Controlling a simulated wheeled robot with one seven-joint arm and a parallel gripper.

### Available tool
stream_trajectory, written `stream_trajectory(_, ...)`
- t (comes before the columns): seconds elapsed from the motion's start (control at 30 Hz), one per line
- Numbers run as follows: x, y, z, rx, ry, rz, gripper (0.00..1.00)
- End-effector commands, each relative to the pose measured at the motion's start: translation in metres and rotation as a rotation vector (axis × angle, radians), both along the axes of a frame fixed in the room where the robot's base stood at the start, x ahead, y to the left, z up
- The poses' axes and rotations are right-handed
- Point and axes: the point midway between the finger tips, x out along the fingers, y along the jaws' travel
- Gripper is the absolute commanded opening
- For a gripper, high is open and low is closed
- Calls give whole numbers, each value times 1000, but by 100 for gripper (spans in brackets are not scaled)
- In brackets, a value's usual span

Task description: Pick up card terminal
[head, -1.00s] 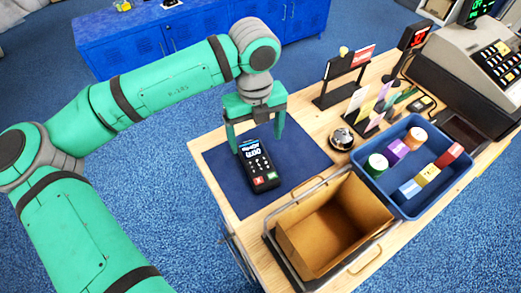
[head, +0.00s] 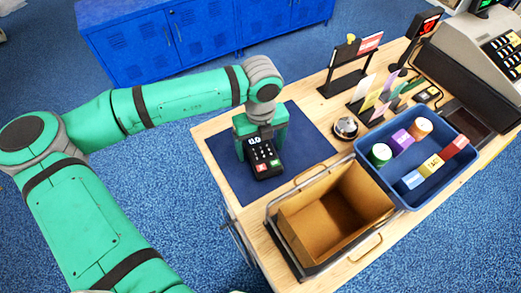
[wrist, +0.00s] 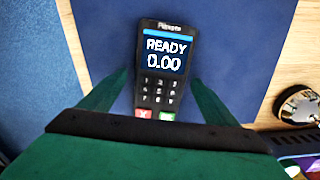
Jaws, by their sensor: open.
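The black card terminal (head: 262,160) lies face up on a dark blue mat (head: 302,137) on the wooden counter. In the wrist view the terminal (wrist: 161,68) shows a screen reading READY 0.00 above its keypad. My green gripper (head: 260,150) is down over the terminal, with its fingers on either side. In the wrist view my gripper (wrist: 160,90) is open, one finger to the left and one to the right of the terminal, with gaps visible. The finger ends are partly hidden in the head view.
An open cardboard box (head: 335,215) in a dark frame stands in front. A blue bin (head: 418,197) with several small items is right of it. A silver bell (head: 345,127), card racks (head: 352,78) and a cash register (head: 480,60) stand farther right. Blue lockers (head: 205,35) stand behind.

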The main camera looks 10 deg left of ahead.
Motion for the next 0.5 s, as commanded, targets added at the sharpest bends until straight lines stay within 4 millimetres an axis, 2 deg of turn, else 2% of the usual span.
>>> stream_trajectory(0.17, 0, 0, 0, 0, 0, 0, 83)
stream_trajectory(0.3, 0, 0, 0, 0, 0, 0, 49)
stream_trajectory(0.4, 0, 0, 0, 0, 0, 0, 28)
stream_trajectory(0.5, 0, 0, 0, 1, -1, 0, 28)
